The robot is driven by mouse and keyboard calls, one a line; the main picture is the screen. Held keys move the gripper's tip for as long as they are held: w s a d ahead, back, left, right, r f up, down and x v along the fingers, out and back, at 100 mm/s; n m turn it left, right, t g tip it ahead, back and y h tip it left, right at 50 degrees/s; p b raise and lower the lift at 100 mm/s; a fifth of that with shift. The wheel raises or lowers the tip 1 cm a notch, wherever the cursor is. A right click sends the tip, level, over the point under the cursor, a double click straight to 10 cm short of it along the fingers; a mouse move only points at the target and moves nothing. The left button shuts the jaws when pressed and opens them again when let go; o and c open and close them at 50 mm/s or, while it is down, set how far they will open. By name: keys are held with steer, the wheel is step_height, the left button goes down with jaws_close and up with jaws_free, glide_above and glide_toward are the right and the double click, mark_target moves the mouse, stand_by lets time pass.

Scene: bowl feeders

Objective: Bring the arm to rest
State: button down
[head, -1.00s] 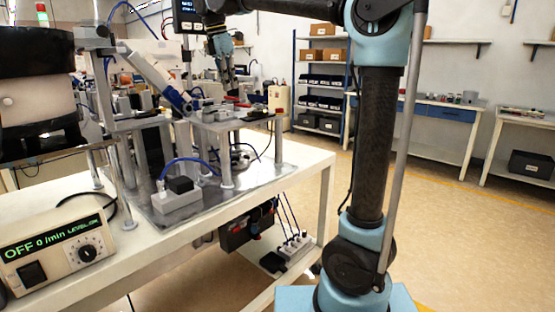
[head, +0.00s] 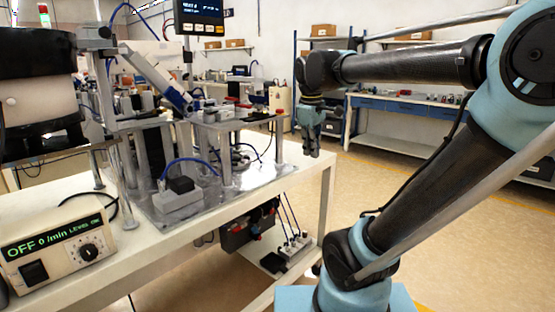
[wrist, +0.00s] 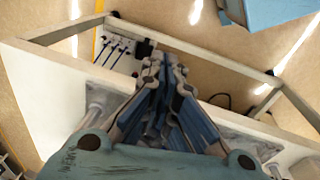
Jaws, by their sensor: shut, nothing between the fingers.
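My gripper (head: 312,150) hangs pointing down in the head view, just off the right end of the white workbench (head: 325,175). It is shut and empty. In the wrist view my gripper (wrist: 160,68) shows its fingers together over the bench edge, with a frame and the floor below. My arm reaches in from the right, with its forearm nearly level and its lower link leaning to the right.
The feeder rig (head: 235,125) stands on the bench left of my gripper. A controller box (head: 60,245) reading OFF sits at the front left. A small display (head: 199,15) is above. A shelf table (head: 410,108) stands behind. Open floor (head: 440,240) lies right of the bench.

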steer(key=s+d+f+m, duration=0.4)
steer(key=s+f+m, duration=0.1)
steer(key=f, duration=0.5)
steer(key=s+d+f+m, duration=0.4)
steer(key=s+f, duration=0.4)
steer(key=f, duration=0.3)
steer(key=shift+d+m+t+y, duration=0.15)
steer(key=shift+m+t+y, duration=0.2)
steer(key=shift+m, duration=0.25)
